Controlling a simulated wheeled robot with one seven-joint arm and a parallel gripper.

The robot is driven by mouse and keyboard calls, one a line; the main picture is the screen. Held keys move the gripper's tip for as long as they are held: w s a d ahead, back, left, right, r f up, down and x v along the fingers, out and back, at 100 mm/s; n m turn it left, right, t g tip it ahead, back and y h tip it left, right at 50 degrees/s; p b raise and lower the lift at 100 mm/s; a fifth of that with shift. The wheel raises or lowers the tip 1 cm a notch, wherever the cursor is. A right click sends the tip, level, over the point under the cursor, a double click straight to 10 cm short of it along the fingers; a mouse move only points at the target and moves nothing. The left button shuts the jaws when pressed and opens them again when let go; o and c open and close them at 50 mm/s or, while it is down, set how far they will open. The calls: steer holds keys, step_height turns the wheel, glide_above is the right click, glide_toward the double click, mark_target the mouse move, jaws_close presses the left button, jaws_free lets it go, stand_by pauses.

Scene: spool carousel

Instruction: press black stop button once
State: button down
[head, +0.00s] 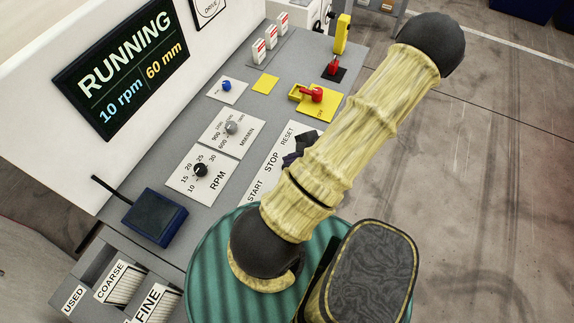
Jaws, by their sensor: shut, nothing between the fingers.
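The white START / STOP / RESET label plate (264,178) lies on the grey console, left of my arm. The STOP lettering is readable, but I cannot make out the black stop button, which my arm and gripper seem to cover. My gripper (297,150) shows only as a dark angular shape next to the STOP and RESET lettering, partly behind my yellow arm. It is shut and empty. Whether it touches the button is hidden. The display (124,67) reads RUNNING, 10 rpm, 60 mm.
Near the plate are the black RPM knob (200,170), the grey MM/MIN knob (231,128), a blue button (227,86) and a red-handled switch on a yellow plate (312,95). A dark blue box (155,216) stands at the console's left end. Open floor lies right.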

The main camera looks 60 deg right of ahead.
steer(key=shift+r+p, duration=1.05)
steer(key=shift+r, duration=1)
steer(key=w+a+r+n+g+y+b, duration=0.1)
steer(key=w+a+r+n+g+b, duration=0.1)
steer(key=w+a+r+n+g, duration=0.3)
steer(key=w+a+n+g+b, duration=0.1)
steer(key=w+a+n+g, duration=0.2)
steer(key=w+a+n, duration=0.5)
steer(key=w+a+r+n+h+b, duration=0.1)
steer(key=w+a+r+n, duration=0.1)
steer(key=a+n, duration=0.3)
steer(key=w+a+r+n+t+h+b, duration=0.1)
steer(key=a+r+n, duration=0.4)
steer(key=a, duration=0.6)
steer(key=shift+w+a+r+n+t+h+b, duration=0.2)
steer(key=shift+w+a+n+t+h+b, duration=0.3)
steer(key=shift+w, duration=0.65)
steer(key=shift+d, duration=0.25)
